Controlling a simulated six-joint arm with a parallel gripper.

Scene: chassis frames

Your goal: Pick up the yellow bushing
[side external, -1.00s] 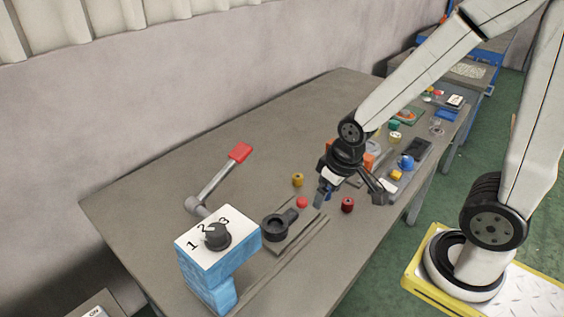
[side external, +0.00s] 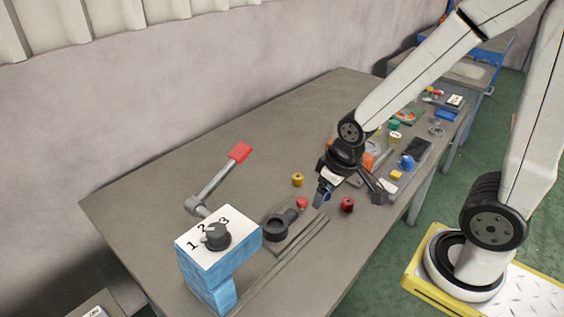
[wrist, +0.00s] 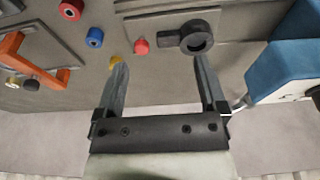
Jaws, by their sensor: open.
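The yellow bushing (side external: 297,180) stands on the grey table, to the left of my gripper in the side view. In the wrist view the yellow bushing (wrist: 115,61) shows beside the left fingertip, partly hidden by that finger and not between the fingers. My gripper (side external: 350,196) is open and points down over the table. In the wrist view the space between the fingertips (wrist: 160,65) is empty.
A red knob (side external: 302,202) and a dark ring-ended part (side external: 275,228) lie near the bushing. A red bushing (side external: 347,204) and a blue bushing (wrist: 94,37) stand nearby. A blue dial box (side external: 208,280) and red-handled lever (side external: 240,152) are left. The table's back is clear.

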